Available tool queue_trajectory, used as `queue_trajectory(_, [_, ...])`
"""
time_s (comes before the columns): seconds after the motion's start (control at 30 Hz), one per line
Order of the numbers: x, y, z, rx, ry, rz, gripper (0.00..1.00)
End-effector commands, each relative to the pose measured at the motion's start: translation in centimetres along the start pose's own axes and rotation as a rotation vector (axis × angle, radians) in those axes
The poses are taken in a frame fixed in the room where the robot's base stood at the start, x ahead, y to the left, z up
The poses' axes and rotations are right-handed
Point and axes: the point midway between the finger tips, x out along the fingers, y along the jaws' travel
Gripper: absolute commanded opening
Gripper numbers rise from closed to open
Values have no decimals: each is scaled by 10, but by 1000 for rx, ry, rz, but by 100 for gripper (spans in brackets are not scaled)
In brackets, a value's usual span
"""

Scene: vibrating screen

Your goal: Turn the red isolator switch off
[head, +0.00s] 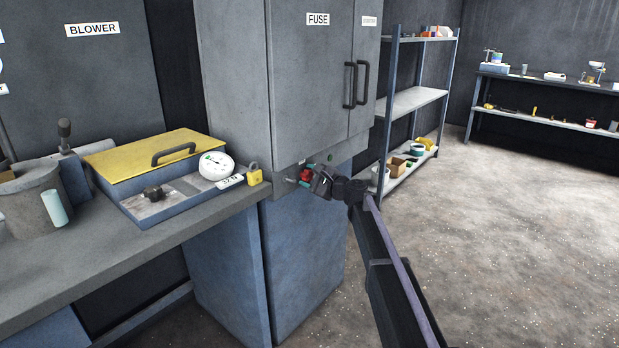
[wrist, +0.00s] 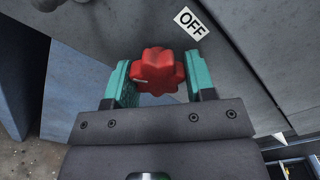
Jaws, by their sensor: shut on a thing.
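The red isolator switch (wrist: 159,71) is a lobed red knob on the lower front of the grey fuse cabinet (head: 235,80). An OFF label (wrist: 191,23) is on the panel beside the knob, up and to the right in the wrist view. My gripper (wrist: 158,82) has its two teal fingers on either side of the knob and is shut on it. In the head view the red knob (head: 305,175) shows small at my gripper (head: 307,176), below the cabinet doors. The knob's pointer direction is too small to read with certainty.
Shelves (head: 415,100) stand behind at right. The floor (head: 510,240) at right is clear.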

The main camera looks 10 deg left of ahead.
Motion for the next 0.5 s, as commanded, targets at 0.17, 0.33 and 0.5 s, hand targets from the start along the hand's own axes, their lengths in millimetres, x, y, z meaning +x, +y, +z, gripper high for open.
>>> queue_trajectory(0.17, [-1, 2, 2, -167, -2, 5, 26])
queue_trajectory(0.33, [-1, 1, 2, -329, -3, 5, 26])
queue_trajectory(0.5, [-1, 1, 2, -490, -3, 5, 27])
